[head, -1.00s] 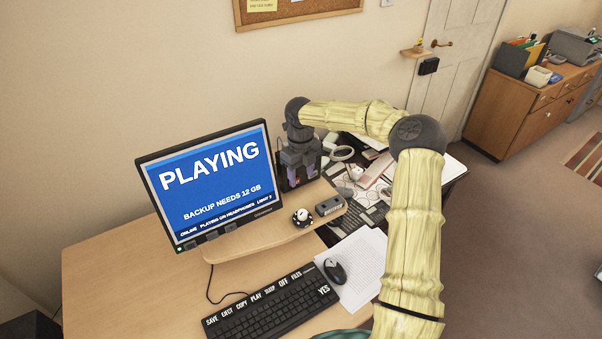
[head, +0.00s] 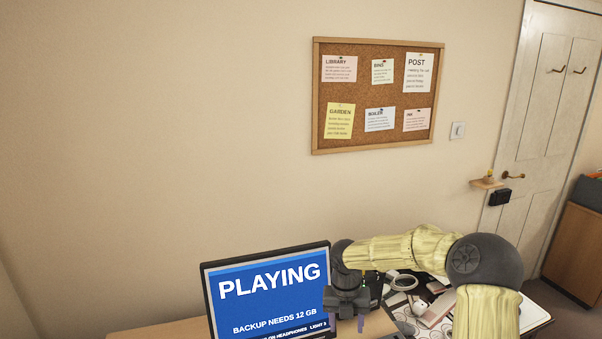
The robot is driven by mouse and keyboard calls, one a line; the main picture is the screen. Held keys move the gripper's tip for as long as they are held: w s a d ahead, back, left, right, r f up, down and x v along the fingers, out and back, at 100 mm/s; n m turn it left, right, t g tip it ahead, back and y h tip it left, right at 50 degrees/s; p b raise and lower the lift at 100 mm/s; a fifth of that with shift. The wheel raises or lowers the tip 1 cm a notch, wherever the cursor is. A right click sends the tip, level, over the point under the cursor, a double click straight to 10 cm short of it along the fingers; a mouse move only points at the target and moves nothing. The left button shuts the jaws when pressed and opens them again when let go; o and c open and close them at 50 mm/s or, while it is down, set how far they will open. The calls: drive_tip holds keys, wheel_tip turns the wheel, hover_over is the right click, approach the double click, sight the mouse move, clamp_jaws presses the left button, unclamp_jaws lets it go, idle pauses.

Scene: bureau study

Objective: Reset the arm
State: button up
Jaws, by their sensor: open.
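My gripper (head: 346,318) hangs below my bent, cream-coloured arm, low in the head view. It is open, with its dark body just right of the monitor (head: 268,290) and its fingers pointing down. I see nothing between the fingers. The monitor shows a blue screen with "PLAYING" and "BACKUP NEEDS 12 GB"; its bottom is cut off by the frame.
Cables, papers and small items lie behind and right of my gripper. A cork board (head: 374,97) with several notes hangs on the wall. A door (head: 540,130) and a wooden cabinet (head: 580,250) are at the right.

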drive_tip(key=s+d+r+m+t, duration=0.1)
drive_tip(key=s+r+m, duration=0.1)
drive_tip(key=s+m, duration=0.9)
drive_tip(key=s+d+r+m+t, duration=0.1)
drive_tip(key=s+m, duration=1)
drive_tip(key=m, duration=1.2)
wheel_tip(320, 180, up, 2)
drive_tip(key=shift+s+d+r+t+y, duration=0.3)
drive_tip(key=shift+d+t+y, duration=0.1)
drive_tip(key=shift+d, duration=0.4)
